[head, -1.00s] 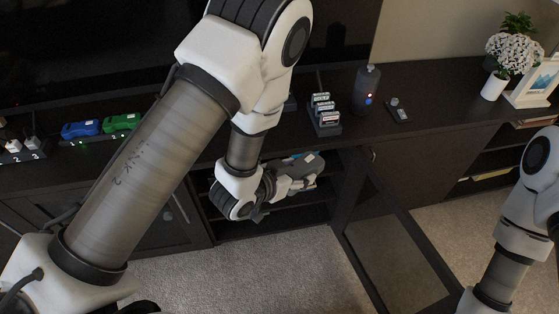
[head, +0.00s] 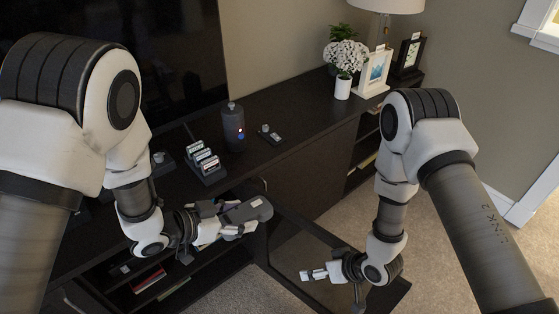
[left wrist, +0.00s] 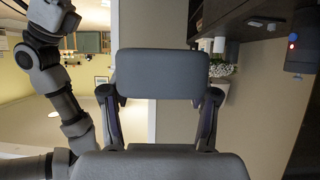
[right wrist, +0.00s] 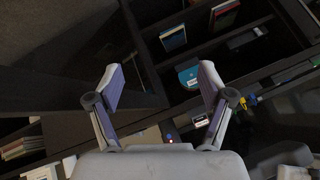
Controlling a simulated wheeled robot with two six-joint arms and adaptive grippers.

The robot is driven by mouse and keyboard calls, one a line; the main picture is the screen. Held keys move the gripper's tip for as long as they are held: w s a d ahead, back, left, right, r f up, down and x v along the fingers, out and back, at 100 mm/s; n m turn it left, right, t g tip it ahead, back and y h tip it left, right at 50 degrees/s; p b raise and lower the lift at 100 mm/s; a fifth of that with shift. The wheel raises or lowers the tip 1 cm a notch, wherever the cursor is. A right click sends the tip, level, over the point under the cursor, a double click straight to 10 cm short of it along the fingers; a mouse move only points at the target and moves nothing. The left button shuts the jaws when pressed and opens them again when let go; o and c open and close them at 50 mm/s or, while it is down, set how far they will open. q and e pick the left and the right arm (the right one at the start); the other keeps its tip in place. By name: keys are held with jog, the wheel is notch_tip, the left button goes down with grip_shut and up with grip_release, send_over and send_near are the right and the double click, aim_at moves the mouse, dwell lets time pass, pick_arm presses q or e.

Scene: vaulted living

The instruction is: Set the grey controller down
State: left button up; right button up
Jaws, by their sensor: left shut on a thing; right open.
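My left gripper (head: 222,224) is shut on the grey controller (head: 248,211), holding it in the air in front of the dark cabinet, near its open door. In the left wrist view the controller (left wrist: 162,74) is a smooth grey block spanning the space between the two fingers. Part of it is hidden by the gripper in the head view. My right gripper (head: 318,273) is open and empty, low over the open door on the right. In the right wrist view its fingers (right wrist: 160,88) stand wide apart with nothing between them.
The cabinet top (head: 300,118) carries a dark cylinder (head: 233,127), a rack of white-labelled items (head: 204,160), a small remote (head: 271,135), white flowers (head: 346,58) and picture frames. The open door (head: 310,258) juts out. Shelves below hold books (right wrist: 173,38) and a teal item (right wrist: 188,76).

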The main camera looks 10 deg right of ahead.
jog(key=w+a+r+n+y, duration=0.4)
jog(key=w+a+r+y, duration=0.15)
jog(key=w+r, duration=0.25)
jog(key=n+g+y, duration=0.2)
jog(key=n+g, duration=0.4)
jog(key=n, duration=0.3)
send_near(254, 201)
jog(key=a+f, duration=0.3)
jog(key=a, duration=0.1)
jog(key=shift+s+f, duration=0.3)
jog(key=shift+f, duration=0.05)
jog(key=w+d+r+n+g+h, duration=0.2)
jog(key=w+r+n+g+h, duration=0.25)
jog(key=r+n, duration=0.35)
pick_arm(q)
jog(key=shift+r, duration=0.1)
pick_arm(e)
jog(key=shift+t+h, duration=0.45)
jog(key=shift+h, duration=0.05)
jog(key=x, duration=0.8)
jog(key=s+x, duration=0.1)
jog(key=x, duration=0.3)
jog(key=shift+r, duration=0.2)
